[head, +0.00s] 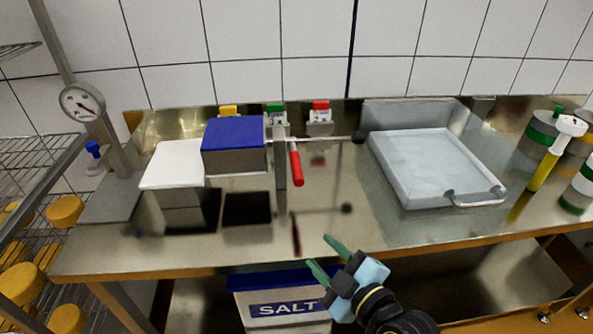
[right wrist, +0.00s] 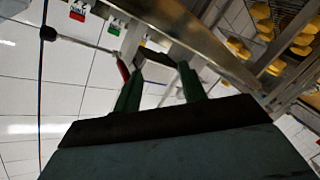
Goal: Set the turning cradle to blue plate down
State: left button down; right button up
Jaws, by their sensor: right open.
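The turning cradle stands left of centre on the steel bench in the head view. Its blue plate (head: 235,131) faces up on top of a grey block. A white plate (head: 172,164) lies flat, lower, to the left of it. The cradle's red handle (head: 296,165) hangs down at its right side, by a rod ending in a black knob (head: 361,136). The red handle (right wrist: 123,69) and knob (right wrist: 48,33) also show in the right wrist view. My right gripper (head: 321,253) is open and empty at the bench's front edge, apart from the handle. My left gripper is out of view.
A grey tray (head: 420,168) with a front handle sits right of the cradle. A blue-lidded salt bin (head: 285,300) stands below the bench edge. A dial gauge (head: 83,102) is at left, and a yellow-handled tool (head: 557,151) at right. The bench middle is clear.

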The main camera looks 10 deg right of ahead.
aim_at(297, 171)
jog(key=w+r+t, duration=0.1)
jog(key=w+r+n+t, duration=0.1)
jog(key=r+t, duration=0.1)
jog(key=w+r+t, duration=0.1)
jog(key=r, duration=0.1)
jog(key=shift+w+d+r+n+t+h, duration=0.15)
jog(key=shift+w+r+n+t+h, duration=0.05)
jog(key=shift+w+n+t+h, duration=0.15)
jog(key=x, duration=1.3)
jog(key=shift+b, duration=0.4)
grip_shut()
